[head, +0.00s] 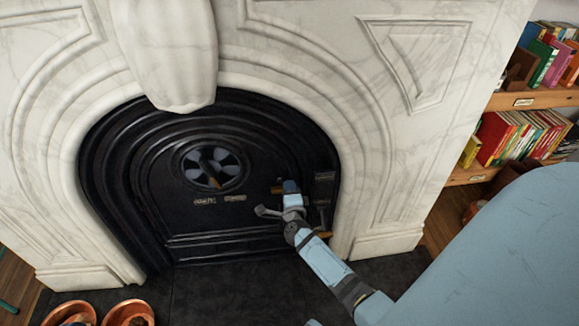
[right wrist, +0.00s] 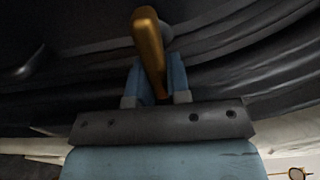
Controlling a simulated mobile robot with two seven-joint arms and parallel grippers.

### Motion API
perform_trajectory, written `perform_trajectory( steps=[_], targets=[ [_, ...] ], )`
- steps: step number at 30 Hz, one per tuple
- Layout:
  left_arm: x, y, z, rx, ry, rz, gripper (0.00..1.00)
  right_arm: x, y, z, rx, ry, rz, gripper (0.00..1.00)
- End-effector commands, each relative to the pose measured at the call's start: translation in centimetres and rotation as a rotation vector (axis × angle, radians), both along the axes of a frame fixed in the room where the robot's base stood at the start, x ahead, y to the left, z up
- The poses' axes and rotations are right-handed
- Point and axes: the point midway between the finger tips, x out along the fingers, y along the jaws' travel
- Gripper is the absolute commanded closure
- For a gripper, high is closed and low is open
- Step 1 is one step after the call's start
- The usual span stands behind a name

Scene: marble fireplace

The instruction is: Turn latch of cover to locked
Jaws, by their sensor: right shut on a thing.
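The black cover (head: 170,215) closes the arched opening of the marble fireplace. A round vent (head: 211,166) is set in its upper middle. My right gripper (head: 290,189) is at the right side of the cover. A small brass end (head: 277,190) shows just left of its fingers. In the right wrist view, my gripper's blue fingers (right wrist: 157,84) are shut on the brass latch handle (right wrist: 148,42), which stands nearly upright between them. My left gripper is not in view.
Two small plates (head: 235,198) sit on the cover below the vent. Another brass piece (head: 324,234) shows low at the right edge. Copper pots (head: 128,313) stand at the bottom left. A bookshelf (head: 540,98) is at the right.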

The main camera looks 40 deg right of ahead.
Motion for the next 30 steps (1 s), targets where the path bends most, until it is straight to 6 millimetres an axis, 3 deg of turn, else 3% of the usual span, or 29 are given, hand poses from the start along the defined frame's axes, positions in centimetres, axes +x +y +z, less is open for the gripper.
perform_trajectory(
  steps=[16, 17, 19, 30],
  targets=[
    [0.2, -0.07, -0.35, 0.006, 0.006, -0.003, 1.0, 0.13, 0.02, 0.11, 0.023, -0.016, 0.0, 1.0],
    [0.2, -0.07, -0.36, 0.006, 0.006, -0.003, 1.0, 0.13, 0.02, 0.11, 0.023, -0.016, 0.0, 0.76],
    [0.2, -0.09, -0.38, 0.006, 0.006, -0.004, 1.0, 0.13, 0.02, 0.1, 0.022, -0.016, 0.0, 0.6],
    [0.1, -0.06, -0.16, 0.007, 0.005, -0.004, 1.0, 0.05, 0.0, 0.15, 0.003, -0.003, 0.0, 0.57]
  ],
)
